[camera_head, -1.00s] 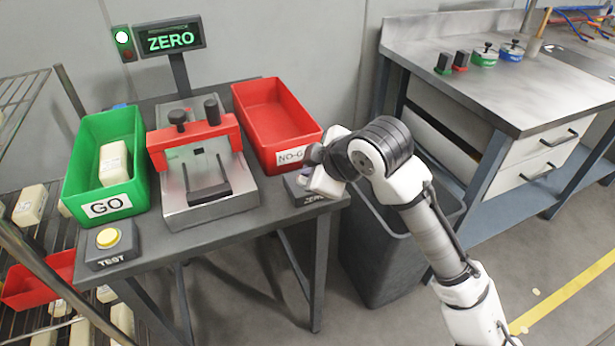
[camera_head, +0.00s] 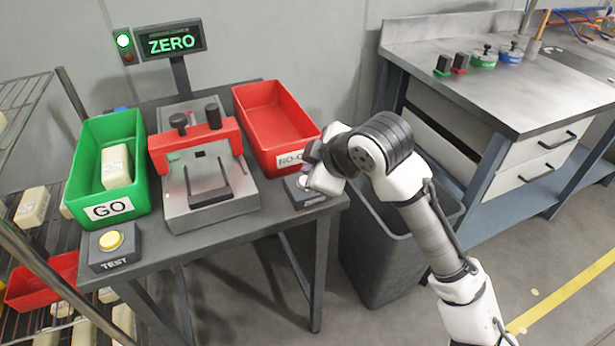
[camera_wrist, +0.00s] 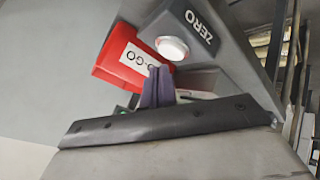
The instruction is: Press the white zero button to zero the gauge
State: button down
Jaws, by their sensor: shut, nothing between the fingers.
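The white zero button (camera_wrist: 172,47) sits on a dark box labelled ZERO (camera_wrist: 203,27) in the wrist view. In the head view that box (camera_head: 306,198) is at the table's front right corner, partly hidden by my gripper (camera_head: 304,170). My gripper also shows in the wrist view (camera_wrist: 158,84); its purple fingers are shut and empty, with the tips near the button. I cannot tell whether they touch it. The gauge (camera_head: 208,207) has a red bridge and black knobs.
A red NO-GO bin (camera_head: 270,112) stands behind the button box. A green GO bin (camera_head: 82,170) with a pale block is left of the gauge. A TEST box (camera_head: 113,247) with a yellow button is at the front left. A dark waste bin (camera_head: 375,260) stands right of the table.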

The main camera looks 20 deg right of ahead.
jog(key=shift+r+p, duration=1.95)
jog(key=shift+r, duration=0.6)
